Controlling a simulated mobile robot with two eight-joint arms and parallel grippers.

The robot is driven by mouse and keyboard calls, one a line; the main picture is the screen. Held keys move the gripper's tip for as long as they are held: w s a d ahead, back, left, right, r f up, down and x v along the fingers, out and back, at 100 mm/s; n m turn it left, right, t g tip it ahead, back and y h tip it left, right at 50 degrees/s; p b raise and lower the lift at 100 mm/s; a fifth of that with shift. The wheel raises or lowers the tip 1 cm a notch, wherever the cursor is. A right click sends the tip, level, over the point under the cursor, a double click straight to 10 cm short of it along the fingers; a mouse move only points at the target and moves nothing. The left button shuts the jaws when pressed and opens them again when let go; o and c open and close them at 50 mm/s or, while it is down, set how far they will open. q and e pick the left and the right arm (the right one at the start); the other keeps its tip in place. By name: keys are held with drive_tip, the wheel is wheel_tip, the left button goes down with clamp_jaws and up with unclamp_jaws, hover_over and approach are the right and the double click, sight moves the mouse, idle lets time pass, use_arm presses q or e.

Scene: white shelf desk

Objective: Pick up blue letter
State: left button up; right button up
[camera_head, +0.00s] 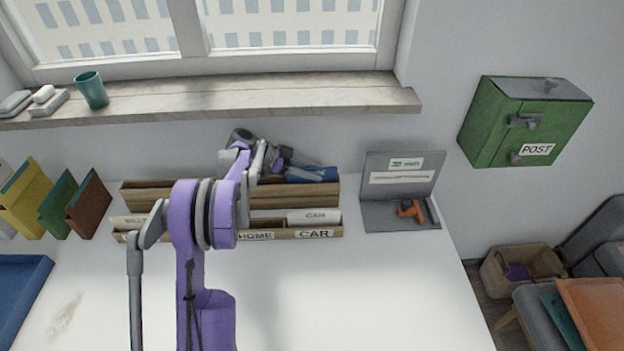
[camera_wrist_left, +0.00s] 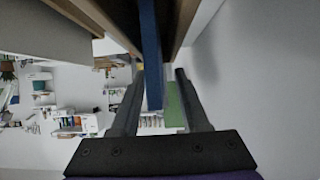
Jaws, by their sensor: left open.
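The blue letter (camera_head: 318,174) stands in the right part of the rear wooden organizer (camera_head: 160,196) on the desk. Only part of it shows in the head view, behind my gripper. My left gripper (camera_head: 302,167) is over the rear organizer, pointing right, with its fingers at the letter. In the left wrist view the blue letter (camera_wrist_left: 151,55) shows edge-on as a narrow strip between wooden walls. It reaches down into the gap between the open fingers of my left gripper (camera_wrist_left: 157,92). I cannot tell whether either finger touches it. My right gripper is not in view.
A front organizer labelled HOME and CAR (camera_head: 315,234) holds white letters. A grey stand (camera_head: 380,215) with an orange tool is to the right. Yellow, green and brown folders (camera_head: 88,207) stand left. A green POST box (camera_head: 525,120) hangs on the wall.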

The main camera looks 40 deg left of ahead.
use_arm(q)
clamp_jaws()
idle(0.5)
